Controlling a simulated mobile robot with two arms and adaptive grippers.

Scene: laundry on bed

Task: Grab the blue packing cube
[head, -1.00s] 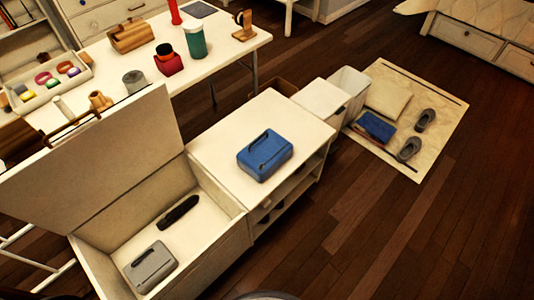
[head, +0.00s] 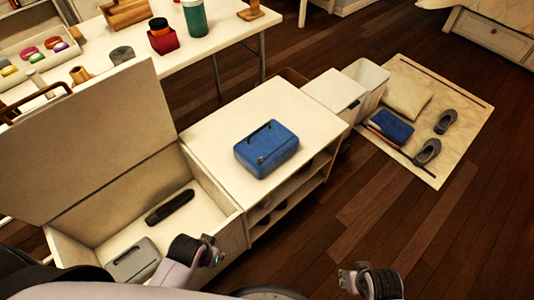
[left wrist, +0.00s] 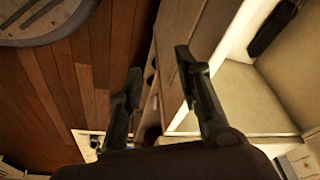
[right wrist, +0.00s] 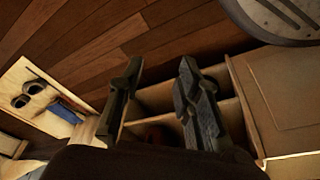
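The blue packing cube (head: 267,148), with a dark handle on top, lies on the white top of the low shelf cabinet (head: 226,126) in the head view. My right gripper (head: 368,282) is low at the right in the head view, in front of the cabinet and apart from the cube. In the right wrist view its fingers (right wrist: 155,85) are spread and empty, facing the shelf openings. My left arm is at the lower left of the head view. Its gripper (left wrist: 160,85) is open and empty in the left wrist view. Neither wrist view shows the cube.
An open chest (head: 218,245) with a raised lid (head: 90,140) stands left of the cabinet, holding a grey case (head: 134,262) and a black item (head: 170,207). A white bin (head: 366,88) and a mat (head: 462,130) with shoes lie right. Floor at front right is clear.

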